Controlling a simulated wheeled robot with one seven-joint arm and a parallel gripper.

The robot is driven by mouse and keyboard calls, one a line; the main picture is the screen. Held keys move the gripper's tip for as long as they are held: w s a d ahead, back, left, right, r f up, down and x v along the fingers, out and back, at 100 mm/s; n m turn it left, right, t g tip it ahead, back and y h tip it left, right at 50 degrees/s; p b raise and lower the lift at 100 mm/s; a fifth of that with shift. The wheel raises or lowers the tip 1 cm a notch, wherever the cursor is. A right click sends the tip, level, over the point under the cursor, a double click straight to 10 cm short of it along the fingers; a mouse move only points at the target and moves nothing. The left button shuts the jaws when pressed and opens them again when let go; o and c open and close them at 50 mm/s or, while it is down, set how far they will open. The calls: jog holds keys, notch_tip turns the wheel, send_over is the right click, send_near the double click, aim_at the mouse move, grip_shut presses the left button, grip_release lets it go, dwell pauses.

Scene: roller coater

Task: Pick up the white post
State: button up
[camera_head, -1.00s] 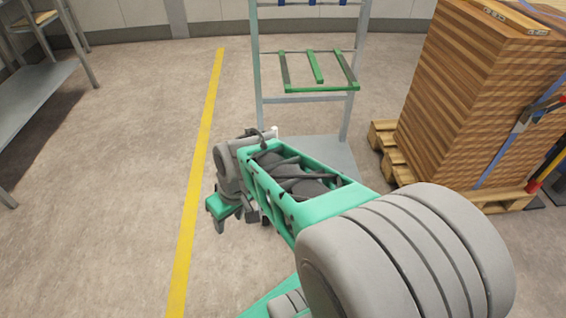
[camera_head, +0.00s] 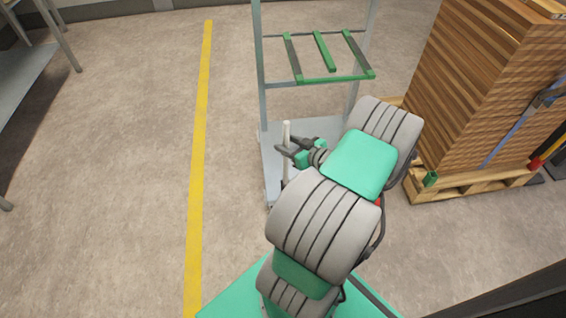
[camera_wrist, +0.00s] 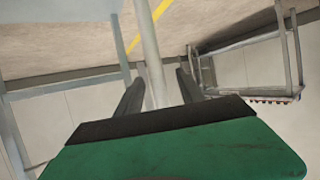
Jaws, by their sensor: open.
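The white post (camera_head: 287,131) stands upright at the near left of the grey cart platform (camera_head: 271,165). My gripper (camera_head: 288,147) reaches it from the right at about mid-height. In the wrist view the post (camera_wrist: 149,45) runs between the two dark fingers of my open gripper (camera_wrist: 160,78), with one finger on each side. Whether either finger touches the post cannot be told. My arm hides the lower right part of the platform and may hide part of the post's foot.
The cart's upright frame (camera_head: 260,65) rises behind the post, with a rack of green-edged bars (camera_head: 323,52). A pallet (camera_head: 462,186) with stacked wooden boards (camera_head: 480,85) stands close on the right.

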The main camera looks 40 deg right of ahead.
jog(key=b+x, duration=0.1)
jog(key=x, duration=0.3)
jog(key=shift+w+d, duration=0.1)
jog(key=shift+d, duration=0.05)
jog(key=shift+c, duration=0.3)
grip_shut()
dwell(0.8)
